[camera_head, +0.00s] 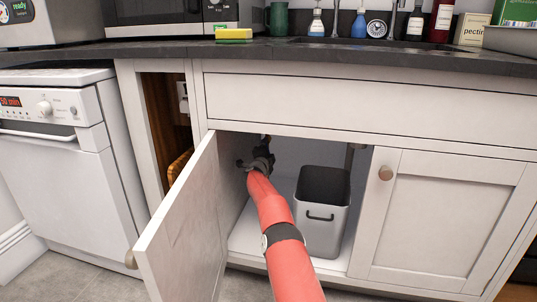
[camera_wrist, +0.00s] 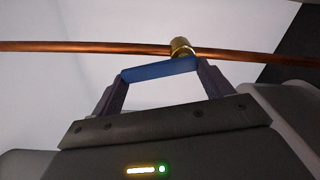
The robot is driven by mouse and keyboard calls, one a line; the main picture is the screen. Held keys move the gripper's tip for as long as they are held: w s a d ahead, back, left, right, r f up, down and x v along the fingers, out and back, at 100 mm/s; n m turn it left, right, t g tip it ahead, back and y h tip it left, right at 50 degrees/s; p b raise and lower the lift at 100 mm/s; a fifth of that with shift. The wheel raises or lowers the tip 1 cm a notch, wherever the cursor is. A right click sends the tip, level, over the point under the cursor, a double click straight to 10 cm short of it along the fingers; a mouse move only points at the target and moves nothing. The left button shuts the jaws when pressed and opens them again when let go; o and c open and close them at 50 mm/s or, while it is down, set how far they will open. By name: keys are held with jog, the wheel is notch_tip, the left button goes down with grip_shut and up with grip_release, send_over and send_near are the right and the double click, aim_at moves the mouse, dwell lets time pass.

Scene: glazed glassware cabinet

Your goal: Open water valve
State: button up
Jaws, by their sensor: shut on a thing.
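The water valve shows in the wrist view as a brass fitting (camera_wrist: 181,47) on a copper pipe (camera_wrist: 90,47), with a blue handle (camera_wrist: 158,71) in front of it. The handle looks roughly in line with the pipe, at a slight slant. My gripper (camera_wrist: 160,78) is shut on the blue handle, one finger at each end of it. In the head view my gripper (camera_head: 260,158) is inside the open cupboard under the sink, near its back left. The valve is mostly hidden there behind my gripper and arm.
The cupboard's left door (camera_head: 185,225) stands open, close to the left of my arm. A grey bin (camera_head: 322,225) stands on the cupboard floor to the right of my arm. The right door (camera_head: 440,215) is closed. A dishwasher (camera_head: 55,165) is at the left.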

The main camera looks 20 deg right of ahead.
dwell(0.3)
jog(key=o, duration=1.4)
jog(key=shift+c, duration=0.2)
jog(key=shift+a, duration=0.1)
jog(key=v, duration=0.7)
jog(key=shift+s, duration=0.3)
jog(key=shift+a+f, duration=0.1)
